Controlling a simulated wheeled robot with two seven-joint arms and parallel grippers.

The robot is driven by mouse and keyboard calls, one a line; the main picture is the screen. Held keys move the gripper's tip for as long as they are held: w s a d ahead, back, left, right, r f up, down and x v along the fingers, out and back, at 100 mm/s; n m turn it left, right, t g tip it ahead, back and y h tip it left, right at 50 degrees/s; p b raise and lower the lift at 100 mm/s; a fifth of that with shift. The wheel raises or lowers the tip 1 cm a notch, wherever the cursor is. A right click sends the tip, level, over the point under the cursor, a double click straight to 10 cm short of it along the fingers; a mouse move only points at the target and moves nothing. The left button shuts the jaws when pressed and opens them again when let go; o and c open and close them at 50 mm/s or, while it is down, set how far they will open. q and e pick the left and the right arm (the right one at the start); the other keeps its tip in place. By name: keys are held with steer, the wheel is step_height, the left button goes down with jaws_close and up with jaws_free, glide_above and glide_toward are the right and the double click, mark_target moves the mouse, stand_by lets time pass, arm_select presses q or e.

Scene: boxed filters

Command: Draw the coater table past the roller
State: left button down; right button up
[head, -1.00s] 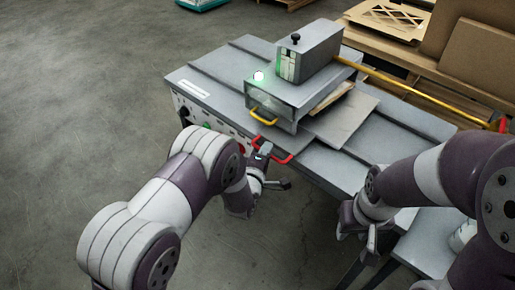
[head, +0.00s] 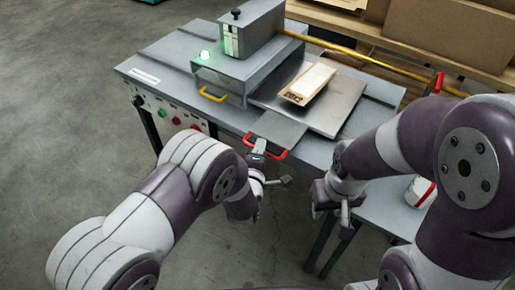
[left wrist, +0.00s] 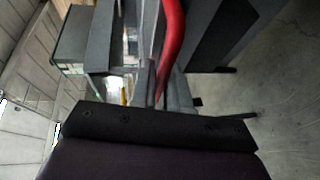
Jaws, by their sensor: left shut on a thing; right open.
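The coater table is a flat grey sliding plate (head: 345,112) on the bench, lying to the right of the grey roller housing (head: 222,84). The roller itself is hidden inside. A tan box with a white top (head: 310,82) lies on the plate, clear of the housing. A red handle (head: 279,155) sticks out at the plate's front edge. My left gripper (head: 262,160) is shut on this handle, which also shows in the left wrist view (left wrist: 174,40). My right gripper (head: 331,200) is open and empty in front of the bench's right part.
Buttons line the bench front (head: 175,118). A yellow bar (head: 350,50) runs behind. A lower side table (head: 385,214) holds a white and red item. Cartons stand at the back.

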arm_select(q)
steer(key=shift+f, duration=0.15)
steer(key=c, duration=1.2)
jaws_free()
steer(key=v, duration=1.2)
steer(key=shift+s+a, duration=0.1)
steer(key=shift+s, duration=0.25)
